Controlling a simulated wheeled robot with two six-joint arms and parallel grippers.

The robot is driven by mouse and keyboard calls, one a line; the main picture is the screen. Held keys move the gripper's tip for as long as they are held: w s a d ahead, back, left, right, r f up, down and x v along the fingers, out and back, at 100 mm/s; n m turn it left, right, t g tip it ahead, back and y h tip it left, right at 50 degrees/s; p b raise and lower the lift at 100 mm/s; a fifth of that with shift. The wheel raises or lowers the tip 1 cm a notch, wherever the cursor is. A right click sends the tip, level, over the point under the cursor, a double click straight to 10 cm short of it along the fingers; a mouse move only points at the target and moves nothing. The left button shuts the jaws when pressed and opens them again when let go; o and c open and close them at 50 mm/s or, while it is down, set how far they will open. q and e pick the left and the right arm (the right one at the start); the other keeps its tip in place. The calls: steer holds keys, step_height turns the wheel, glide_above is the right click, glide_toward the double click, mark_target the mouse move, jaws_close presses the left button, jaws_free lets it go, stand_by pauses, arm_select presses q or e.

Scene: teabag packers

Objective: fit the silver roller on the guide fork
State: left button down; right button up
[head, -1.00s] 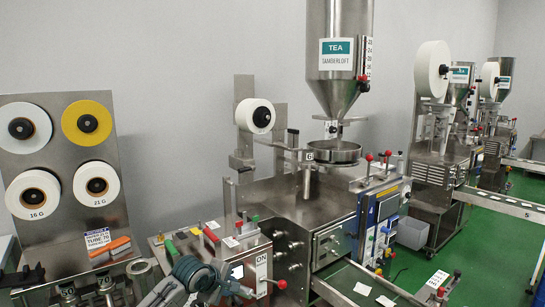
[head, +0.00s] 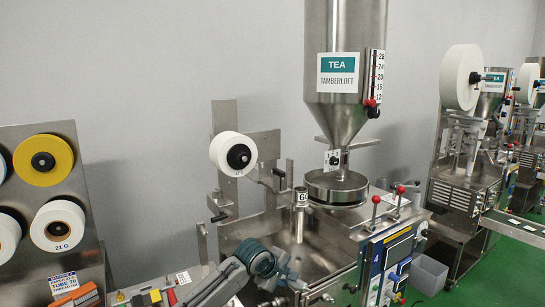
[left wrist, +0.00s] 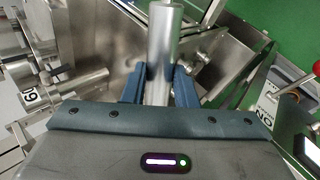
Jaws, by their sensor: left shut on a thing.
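My left gripper (head: 284,272) is low in the middle of the head view, in front of the steel packing machine (head: 330,255). In the left wrist view its two blue fingers (left wrist: 159,88) are shut on the silver roller (left wrist: 165,40), a smooth metal cylinder pointing up the picture, away from the palm. The roller's lower part is hidden behind the palm edge. In the head view I cannot make out the roller clearly. I cannot tell for sure which bracket is the guide fork. My right gripper is not in view.
A white paper reel (head: 228,154) sits on the machine's back plate. A numbered steel tube (head: 300,198) stands beside the round pan (head: 336,188) under the tea hopper (head: 345,60). Red-knobbed levers (head: 376,201) rise at the right. A rack with reels (head: 58,226) is at left.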

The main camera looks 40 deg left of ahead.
arm_select(q)
steer(key=s+a+r+p, duration=0.1)
steer(key=s+a+r, duration=0.2)
steer(key=r, duration=0.3)
steer(key=s+a+r+m+g+p, duration=0.1)
steer(key=s+a+r, duration=0.2)
steer(key=a+r, duration=0.2)
steer(key=s+a+r+m+g+h+p, duration=0.1)
steer(key=s+a+r+p, duration=0.1)
steer(key=r, duration=0.7)
steer(key=shift+s+a+r, duration=0.25)
steer(key=shift+s+a, duration=0.35)
steer(key=shift+a, duration=0.35)
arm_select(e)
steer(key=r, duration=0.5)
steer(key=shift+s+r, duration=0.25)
arm_select(q)
steer(key=shift+d+r, duration=0.2)
steer(key=shift+r, duration=0.05)
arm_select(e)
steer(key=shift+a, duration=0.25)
